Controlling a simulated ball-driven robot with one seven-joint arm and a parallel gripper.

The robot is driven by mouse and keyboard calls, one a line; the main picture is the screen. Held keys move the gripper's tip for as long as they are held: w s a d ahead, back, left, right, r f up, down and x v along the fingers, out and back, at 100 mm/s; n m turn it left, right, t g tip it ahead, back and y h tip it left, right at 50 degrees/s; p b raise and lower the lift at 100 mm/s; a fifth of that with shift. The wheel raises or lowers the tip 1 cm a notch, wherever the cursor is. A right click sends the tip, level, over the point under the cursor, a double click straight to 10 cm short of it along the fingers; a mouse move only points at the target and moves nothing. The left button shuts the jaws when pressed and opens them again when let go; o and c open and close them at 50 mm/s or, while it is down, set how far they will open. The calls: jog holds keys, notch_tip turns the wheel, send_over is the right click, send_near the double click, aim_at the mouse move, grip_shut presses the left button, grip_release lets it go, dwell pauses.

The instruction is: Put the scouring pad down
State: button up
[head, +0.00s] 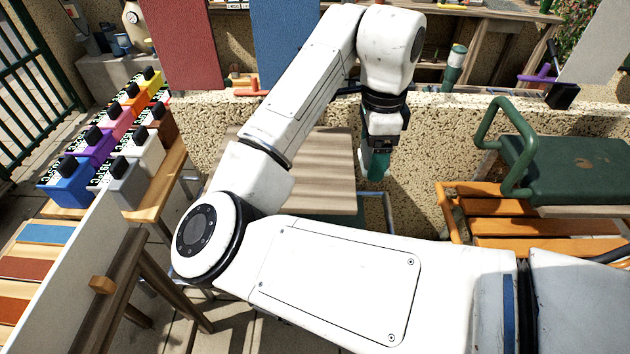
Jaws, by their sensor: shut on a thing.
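My gripper (380,148) points down in the middle of the head view, just right of a grey-brown slatted table top (318,170). It is shut on a small dark green piece, which I take to be the scouring pad (377,166). The pad hangs below the fingers, in front of the speckled wall. The fingers are small and dark here, and I cannot tell whether the pad touches anything beneath it.
A speckled low wall (440,150) runs behind. A white panel (75,275) is at lower left.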

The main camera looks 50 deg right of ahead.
jog(key=shift+d+m, duration=0.2)
jog(key=shift+m, duration=0.2)
jog(key=w+f, duration=0.3)
jog(key=w, duration=0.5)
jog(key=p, duration=0.2)
send_over(314, 179)
jog(key=f, duration=0.6)
jog(key=shift+s+f, duration=0.15)
jog(key=shift+s, duration=0.05)
notch_tip(314, 179, down, 3)
jog(key=shift+w+f+p, duration=0.15)
jog(key=shift+p, duration=0.2)
